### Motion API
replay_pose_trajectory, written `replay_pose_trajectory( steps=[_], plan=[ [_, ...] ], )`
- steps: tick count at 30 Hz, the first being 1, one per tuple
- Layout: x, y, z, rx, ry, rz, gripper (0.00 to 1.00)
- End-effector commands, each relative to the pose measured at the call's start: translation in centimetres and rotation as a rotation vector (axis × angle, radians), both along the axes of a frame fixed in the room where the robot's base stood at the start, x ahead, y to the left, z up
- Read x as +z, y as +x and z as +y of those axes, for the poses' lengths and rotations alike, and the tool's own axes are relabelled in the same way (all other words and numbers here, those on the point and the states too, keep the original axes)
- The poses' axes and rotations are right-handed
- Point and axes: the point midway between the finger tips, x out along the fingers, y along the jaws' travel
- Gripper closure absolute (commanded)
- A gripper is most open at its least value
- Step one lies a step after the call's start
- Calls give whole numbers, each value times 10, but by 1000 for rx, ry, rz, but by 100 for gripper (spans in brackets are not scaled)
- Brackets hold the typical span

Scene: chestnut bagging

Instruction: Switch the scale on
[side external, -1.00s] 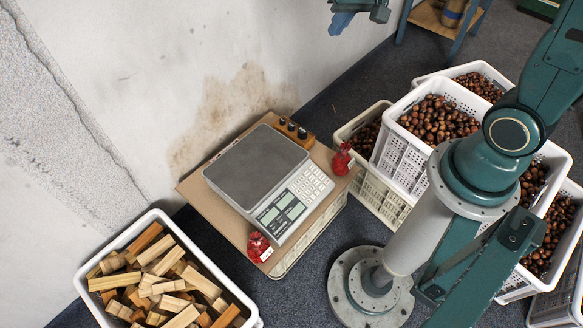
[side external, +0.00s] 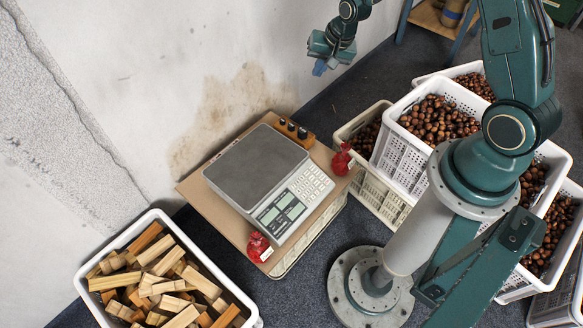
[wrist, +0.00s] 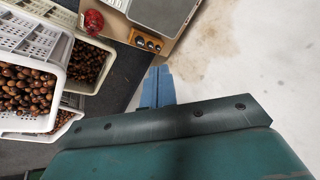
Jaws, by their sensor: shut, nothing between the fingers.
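The scale (side external: 268,180) sits on a cardboard-topped crate, with a grey weighing plate and a white front panel of keys and display windows. The display windows (side external: 281,212) look pale green; I cannot read any digits. Part of the scale's plate shows at the top of the wrist view (wrist: 165,12). My gripper (side external: 319,68) is in the air near the wall, behind and above the scale, apart from it. Its blue fingers (wrist: 158,88) are together and empty in the wrist view.
A wooden block with dark knobs (side external: 294,131) stands behind the scale. Red bags sit at the right (side external: 342,160) and front (side external: 259,246) of the cardboard top (side external: 215,212). Chestnut crates (side external: 398,155) stand at right, a crate of wood pieces (side external: 88,272) at front left.

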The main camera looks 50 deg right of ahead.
Motion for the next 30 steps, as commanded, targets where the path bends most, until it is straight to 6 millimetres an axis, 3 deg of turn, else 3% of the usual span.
replay_pose_trajectory(
  steps=[14, 30],
  plan=[
    [-105, -2, -22, -186, 80, 22, 100],
    [-223, -38, -34, -408, 163, 41, 100]
  ],
)
